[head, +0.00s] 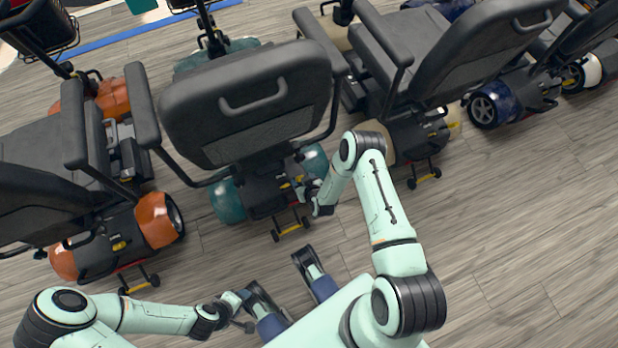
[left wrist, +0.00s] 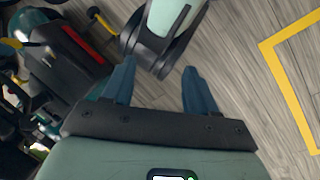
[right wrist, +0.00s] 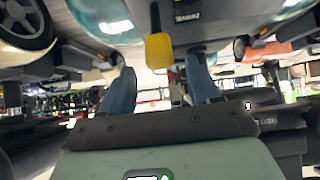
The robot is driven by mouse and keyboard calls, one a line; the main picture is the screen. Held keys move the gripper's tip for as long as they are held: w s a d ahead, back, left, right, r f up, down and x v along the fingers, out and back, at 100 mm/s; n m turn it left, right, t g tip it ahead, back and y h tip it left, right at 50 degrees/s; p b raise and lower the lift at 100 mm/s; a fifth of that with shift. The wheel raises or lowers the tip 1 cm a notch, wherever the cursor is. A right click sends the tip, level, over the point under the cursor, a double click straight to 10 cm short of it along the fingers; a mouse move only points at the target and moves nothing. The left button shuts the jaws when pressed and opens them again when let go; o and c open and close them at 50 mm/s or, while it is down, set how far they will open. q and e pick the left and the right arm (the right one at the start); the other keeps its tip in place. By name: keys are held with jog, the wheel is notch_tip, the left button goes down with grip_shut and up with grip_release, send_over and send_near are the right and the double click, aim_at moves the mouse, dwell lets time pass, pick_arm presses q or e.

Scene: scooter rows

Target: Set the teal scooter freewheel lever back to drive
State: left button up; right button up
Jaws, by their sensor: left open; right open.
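The teal scooter (head: 228,201) stands in the middle of the head view, its rear toward me, with a black seat above. In the right wrist view its yellow freewheel lever (right wrist: 159,50) hangs between and beyond my right fingertips, with a dark housing behind it. My right gripper (head: 309,192) is open at the scooter's rear, and its fingers (right wrist: 160,78) flank the lever; I cannot tell if they touch it. In the head view the gripper hides part of the rear. My left gripper (head: 240,297) is open and empty, low near my base, also in the left wrist view (left wrist: 158,85).
An orange scooter (head: 158,220) stands close on the left, and a cream scooter (head: 453,120) and a blue one (head: 500,104) on the right. The teal scooter's small rear wheels (head: 290,228) stick out toward me. The wood-look floor (head: 530,230) at the right is clear.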

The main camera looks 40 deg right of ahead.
pick_arm(q)
jog(key=shift+g, duration=0.5)
jog(key=s+r, duration=0.1)
jog(key=s+d+r+p, duration=0.1)
jog(key=s, duration=0.1)
jog(key=shift+d+r, duration=0.15)
jog(key=shift+r, duration=0.1)
pick_arm(e)
jog(key=v, duration=0.7)
pick_arm(q)
jog(key=shift+w, duration=0.1)
pick_arm(e)
jog(key=shift+s, duration=0.15)
